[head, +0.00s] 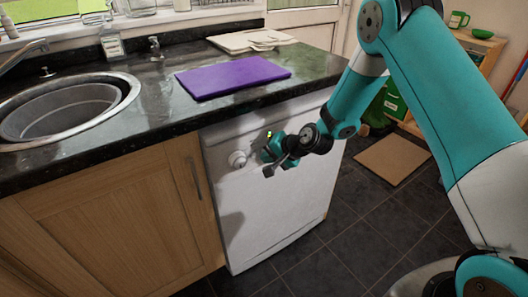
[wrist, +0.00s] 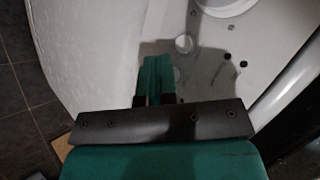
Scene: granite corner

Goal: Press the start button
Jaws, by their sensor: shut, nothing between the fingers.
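A white dishwasher (head: 270,195) stands under the dark counter, with a round dial (head: 237,159) on its front panel. The dial also shows at the top edge of the wrist view (wrist: 224,5). A small round pale button (wrist: 184,43) is on the panel near the dial; I cannot read a label to confirm it as the start button. My gripper (head: 270,151) is in front of the panel, to the right of the dial. In the wrist view its teal fingers (wrist: 155,72) are together and empty, with tips just short of the round button in the picture. Contact with the panel cannot be told.
Several small dark dots (wrist: 228,57) mark the panel right of the fingers. The counter (head: 150,105) overhangs above my gripper, with a purple board (head: 233,76) on it. A wooden cupboard (head: 120,215) adjoins the dishwasher.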

